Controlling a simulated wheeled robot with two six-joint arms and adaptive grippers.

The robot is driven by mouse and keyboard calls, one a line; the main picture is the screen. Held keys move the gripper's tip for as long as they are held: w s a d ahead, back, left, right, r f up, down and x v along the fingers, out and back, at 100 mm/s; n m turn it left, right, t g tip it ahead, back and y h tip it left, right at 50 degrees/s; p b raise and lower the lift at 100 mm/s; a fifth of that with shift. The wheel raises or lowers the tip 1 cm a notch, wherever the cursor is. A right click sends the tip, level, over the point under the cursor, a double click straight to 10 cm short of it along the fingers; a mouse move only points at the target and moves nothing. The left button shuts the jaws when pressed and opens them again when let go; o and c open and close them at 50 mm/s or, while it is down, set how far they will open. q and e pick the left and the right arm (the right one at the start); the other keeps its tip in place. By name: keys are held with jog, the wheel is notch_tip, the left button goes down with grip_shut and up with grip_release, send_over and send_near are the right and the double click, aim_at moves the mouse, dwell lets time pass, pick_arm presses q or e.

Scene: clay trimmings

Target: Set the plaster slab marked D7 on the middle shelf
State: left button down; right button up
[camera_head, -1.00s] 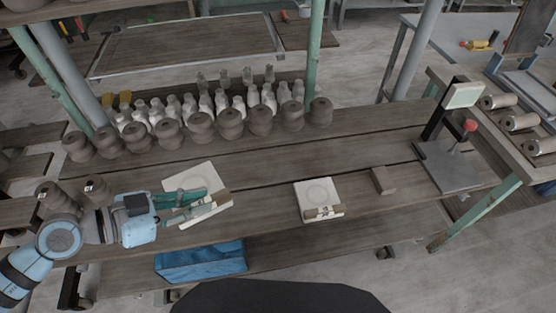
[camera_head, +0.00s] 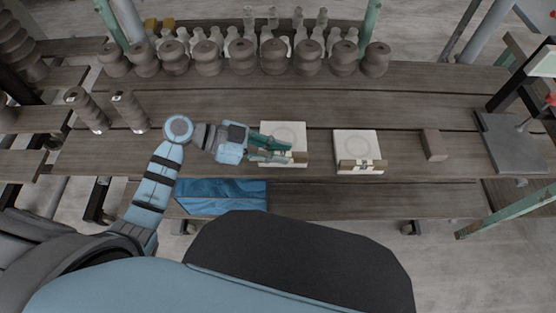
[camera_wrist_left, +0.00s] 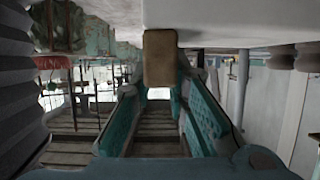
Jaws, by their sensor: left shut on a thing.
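My left gripper (camera_head: 277,149) is shut on a square white slab (camera_head: 284,132), at the brown strip along its front edge. The slab is at or over the front of the wide plank shelf (camera_head: 210,110); I cannot tell whether it touches. In the left wrist view, a brown block (camera_wrist_left: 160,58) sits between the teal fingers, beside the white slab face (camera_wrist_left: 230,22). A second white slab (camera_head: 356,142) with a brown strip and small label lies to the right, apart from the held one. I cannot read any marking. My right gripper is out of view.
Rows of brown clay pots (camera_head: 243,57) and pale bottles stand along the back. A brown block (camera_head: 433,145) and a grey stand (camera_head: 515,142) are at the right. A blue bin (camera_head: 222,197) is below the front edge. Bare planks lie behind the slabs.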

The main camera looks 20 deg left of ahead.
pick_arm(q)
jog(key=f, duration=0.3)
jog(key=shift+s+b, duration=0.3)
jog(key=shift+b, duration=0.1)
jog(key=c, duration=1.6)
grip_release()
jog(key=shift+w, duration=0.15)
jog(key=shift+o, duration=0.2)
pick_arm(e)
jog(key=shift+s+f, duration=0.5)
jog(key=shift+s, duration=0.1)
pick_arm(q)
jog(key=shift+a, duration=0.1)
jog(key=p+v, duration=0.1)
jog(key=v, duration=1.1)
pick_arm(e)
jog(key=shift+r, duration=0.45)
